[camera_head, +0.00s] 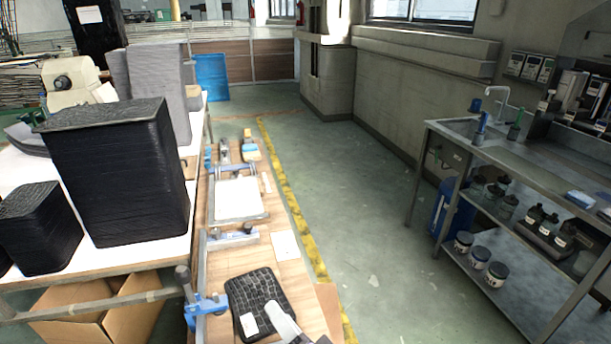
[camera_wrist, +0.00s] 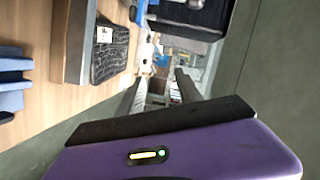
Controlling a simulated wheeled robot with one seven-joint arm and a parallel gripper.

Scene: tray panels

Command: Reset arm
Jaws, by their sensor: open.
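My gripper (camera_wrist: 160,80) shows in the wrist view beyond its purple body, with its two fingers apart and nothing seen between them. In the head view a pale grey part at the bottom centre, at the lower edge of a black textured panel (camera_head: 259,292), may be part of my arm; the fingers cannot be made out there. The black panel lies on the wooden bench (camera_head: 236,263) and carries a white label. It also seems to show in the wrist view (camera_wrist: 111,52), left of the fingers and apart from them.
A white panel (camera_head: 238,198) lies farther back on the bench, near blue-handled clamps. Large black blocks (camera_head: 118,170) stand on the white table at left. A steel workbench (camera_head: 470,150) with jars stands at right. The floor (camera_head: 345,210) between is clear.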

